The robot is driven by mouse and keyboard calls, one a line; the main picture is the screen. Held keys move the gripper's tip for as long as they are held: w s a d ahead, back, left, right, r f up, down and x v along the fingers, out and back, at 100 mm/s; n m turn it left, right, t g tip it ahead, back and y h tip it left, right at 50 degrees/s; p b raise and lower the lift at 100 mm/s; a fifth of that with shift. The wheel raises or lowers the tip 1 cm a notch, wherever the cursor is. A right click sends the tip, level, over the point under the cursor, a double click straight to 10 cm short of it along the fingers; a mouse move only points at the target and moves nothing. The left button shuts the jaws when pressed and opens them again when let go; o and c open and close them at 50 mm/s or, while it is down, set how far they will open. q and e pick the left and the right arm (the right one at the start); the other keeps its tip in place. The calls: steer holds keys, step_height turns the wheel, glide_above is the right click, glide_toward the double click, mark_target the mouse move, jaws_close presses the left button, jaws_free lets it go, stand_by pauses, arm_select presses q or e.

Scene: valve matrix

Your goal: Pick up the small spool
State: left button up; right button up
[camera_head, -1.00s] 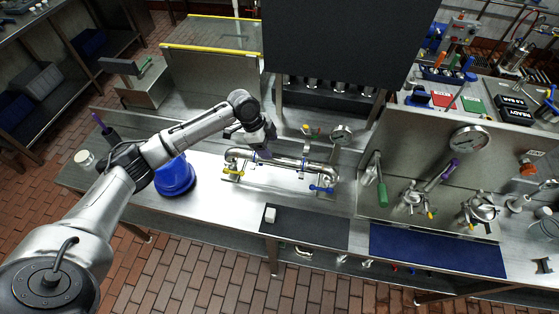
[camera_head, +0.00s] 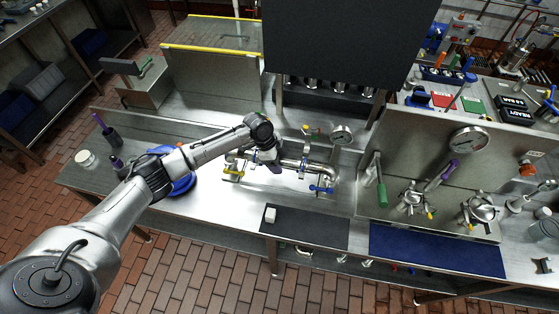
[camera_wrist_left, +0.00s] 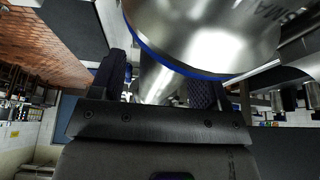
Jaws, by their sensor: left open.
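A silver pipe assembly (camera_head: 318,167) with blue bands and yellow and blue handles stands on the steel bench. My left gripper (camera_head: 277,168) is open, pointing down over the middle of this pipework. In the left wrist view, my left gripper (camera_wrist_left: 158,80) has its dark fingers apart, with a shiny metal cylinder (camera_wrist_left: 205,35) with a blue rim close beyond them. Contact cannot be told. A small dark spool-shaped piece (camera_head: 543,265) lies at the far right, well away from the gripper. I cannot tell which piece is the small spool. My right gripper is out of view.
A dark mat (camera_head: 310,232) with a small white block (camera_head: 270,215) lies in front of the pipework. A blue mat (camera_head: 437,250) lies to the right. A steel panel with a gauge (camera_head: 470,139) stands right. A blue container (camera_head: 184,183) is partly behind my arm.

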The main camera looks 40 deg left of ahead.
arm_select(q)
steer(key=shift+r, duration=0.1)
steer(key=c, duration=1.2)
